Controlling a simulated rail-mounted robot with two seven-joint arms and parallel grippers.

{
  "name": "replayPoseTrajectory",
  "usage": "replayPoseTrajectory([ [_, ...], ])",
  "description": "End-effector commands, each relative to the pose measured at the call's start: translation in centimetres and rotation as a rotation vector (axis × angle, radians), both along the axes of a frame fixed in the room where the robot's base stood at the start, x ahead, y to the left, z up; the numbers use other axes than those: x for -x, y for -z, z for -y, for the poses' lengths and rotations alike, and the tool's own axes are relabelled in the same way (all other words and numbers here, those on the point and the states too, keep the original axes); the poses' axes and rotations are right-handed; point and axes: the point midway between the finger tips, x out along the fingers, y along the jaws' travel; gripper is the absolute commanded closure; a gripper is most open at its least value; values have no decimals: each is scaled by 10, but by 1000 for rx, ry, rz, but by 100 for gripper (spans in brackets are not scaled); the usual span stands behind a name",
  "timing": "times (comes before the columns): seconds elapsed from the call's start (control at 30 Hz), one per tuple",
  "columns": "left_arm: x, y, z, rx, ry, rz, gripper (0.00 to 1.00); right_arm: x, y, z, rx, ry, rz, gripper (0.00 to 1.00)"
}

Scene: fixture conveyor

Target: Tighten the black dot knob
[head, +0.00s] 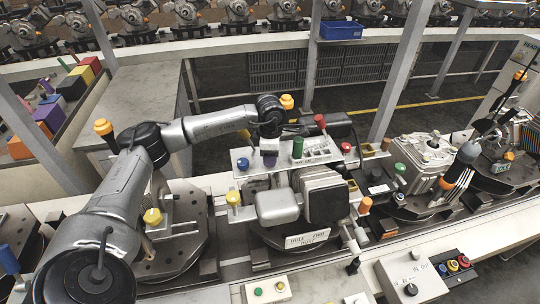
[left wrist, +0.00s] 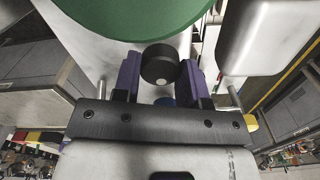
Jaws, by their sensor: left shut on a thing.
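The black knob with a pale dot on its face (left wrist: 160,64) sits between the purple fingers of my left gripper (left wrist: 160,80) in the left wrist view. The fingers are shut on it, one on each side. In the head view my left gripper (head: 269,159) reaches down to the white panel (head: 317,161), between the blue knob (head: 243,163) and the green knob (head: 298,148). The gripper hides the black dot knob there. My right gripper is not in view.
A red knob (head: 320,121) stands at the panel's back right. Below the panel is a fixture with a silver rounded housing (head: 278,207) and a dark block (head: 326,203). A yellow knob (head: 233,198) is close on the left. A control box (head: 412,277) stands at front right.

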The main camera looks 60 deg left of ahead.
Motion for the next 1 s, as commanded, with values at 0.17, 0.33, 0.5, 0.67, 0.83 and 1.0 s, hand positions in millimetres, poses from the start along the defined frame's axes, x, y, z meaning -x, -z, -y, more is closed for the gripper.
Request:
replayPoseTrajectory([
  [0.17,0,-1,0,1,2,2,56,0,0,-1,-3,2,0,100],
  [0.33,0,0,0,1,1,1,40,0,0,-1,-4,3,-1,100],
  [0.5,0,0,0,1,0,1,35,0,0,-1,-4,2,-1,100],
  [0.67,0,-2,0,1,0,1,35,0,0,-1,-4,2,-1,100],
  [0.83,-1,-19,0,0,0,4,35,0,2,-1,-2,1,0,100],
  [1.0,-1,-53,0,0,-1,7,35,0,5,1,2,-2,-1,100],
])
